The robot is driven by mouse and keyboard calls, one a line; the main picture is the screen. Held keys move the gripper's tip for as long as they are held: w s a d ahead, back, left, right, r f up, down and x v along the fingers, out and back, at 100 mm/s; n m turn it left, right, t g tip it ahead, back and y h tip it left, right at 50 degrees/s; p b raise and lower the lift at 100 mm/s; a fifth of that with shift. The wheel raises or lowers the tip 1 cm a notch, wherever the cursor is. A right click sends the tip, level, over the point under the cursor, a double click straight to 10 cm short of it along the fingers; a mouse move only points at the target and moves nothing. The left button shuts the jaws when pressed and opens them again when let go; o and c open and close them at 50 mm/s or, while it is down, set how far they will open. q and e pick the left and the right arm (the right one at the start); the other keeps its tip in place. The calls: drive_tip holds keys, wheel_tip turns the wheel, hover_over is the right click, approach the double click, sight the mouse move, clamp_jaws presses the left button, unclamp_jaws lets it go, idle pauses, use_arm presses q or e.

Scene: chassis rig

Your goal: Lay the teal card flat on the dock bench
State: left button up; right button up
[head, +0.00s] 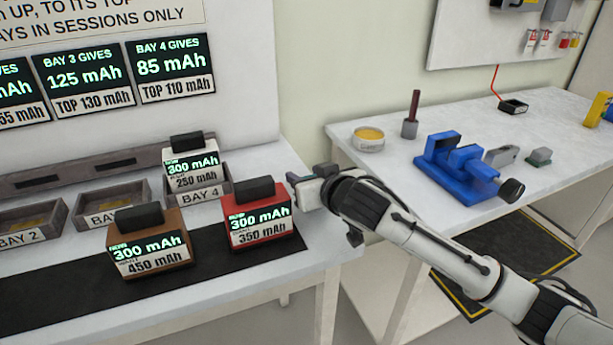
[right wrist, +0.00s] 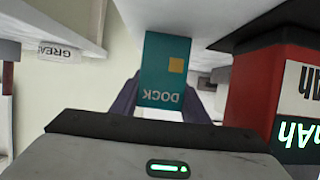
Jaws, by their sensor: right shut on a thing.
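The teal card (right wrist: 163,60) shows in the right wrist view, with the word DOCK upside down and a small gold square. My right gripper (right wrist: 160,103) is shut on it, with a dark finger on each side. In the head view my right gripper (head: 304,182) is at the right end of the bench with the bays (head: 312,248), just right of the red battery pack (head: 257,215). I cannot make out the card in the head view. My left gripper is not in view.
A brown pack (head: 149,245) stands on the black mat (head: 60,295), and a white pack (head: 193,165) sits at bay 4. The second bench (head: 400,180) holds a blue vise (head: 455,165) and a round tin (head: 368,138). A gap separates the benches.

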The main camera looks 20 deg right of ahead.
drive_tip(key=o, duration=1)
drive_tip(key=shift+f, duration=0.1)
drive_tip(key=shift+s+r, duration=0.2)
drive_tip(key=shift+r, duration=0.05)
drive_tip(key=v, duration=1.1)
drive_tip(key=shift+s+r+p, duration=0.15)
drive_tip(key=shift+s+p, duration=0.1)
drive_tip(key=shift+p, duration=0.05)
